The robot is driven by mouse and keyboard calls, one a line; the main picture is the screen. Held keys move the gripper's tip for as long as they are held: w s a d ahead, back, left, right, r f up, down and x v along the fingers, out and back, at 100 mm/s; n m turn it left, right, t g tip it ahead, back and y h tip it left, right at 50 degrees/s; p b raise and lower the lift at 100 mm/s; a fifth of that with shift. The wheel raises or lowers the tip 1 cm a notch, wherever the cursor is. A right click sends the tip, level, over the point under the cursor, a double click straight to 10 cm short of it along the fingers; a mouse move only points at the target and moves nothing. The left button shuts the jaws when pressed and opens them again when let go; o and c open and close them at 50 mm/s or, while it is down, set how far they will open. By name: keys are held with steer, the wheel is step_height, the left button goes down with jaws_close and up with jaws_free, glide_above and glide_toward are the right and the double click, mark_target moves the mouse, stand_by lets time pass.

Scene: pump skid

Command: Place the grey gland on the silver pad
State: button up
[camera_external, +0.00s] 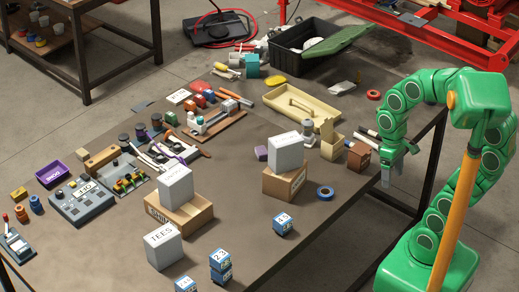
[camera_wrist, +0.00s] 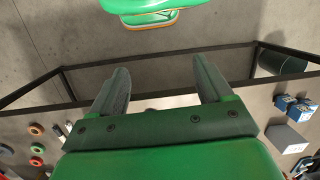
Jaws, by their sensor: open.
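My gripper (camera_external: 393,175) hangs at the right edge of the table, next to a brown box. In the wrist view, its two fingers (camera_wrist: 160,85) are wide apart with nothing between them. I cannot pick out the grey gland with certainty; a small grey cylindrical piece (camera_external: 307,130) stands behind a white block near the table's right side, left of my gripper. I cannot single out the silver pad either; a flat light-grey piece (camera_external: 345,88) lies toward the back right of the table.
White blocks stand on cardboard boxes (camera_external: 284,184) and (camera_external: 180,216). A beige tray (camera_external: 326,121), brown box (camera_external: 358,156), blue tape roll (camera_external: 325,192) and blue cubes (camera_external: 283,224) crowd the right half. A grey control box (camera_external: 84,203) sits left. The front middle has bare tabletop.

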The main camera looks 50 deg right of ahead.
steer(key=shift+s+d+f+m+h, duration=0.2)
steer(key=shift+s+d, duration=0.25)
steer(key=shift+s, duration=0.25)
steer(key=shift+s+d+f+m+h, duration=0.1)
steer(key=shift+s+d+m+h, duration=0.1)
steer(key=shift+s+d, duration=0.35)
steer(key=shift+s+a, duration=0.15)
steer(key=shift+a, duration=0.05)
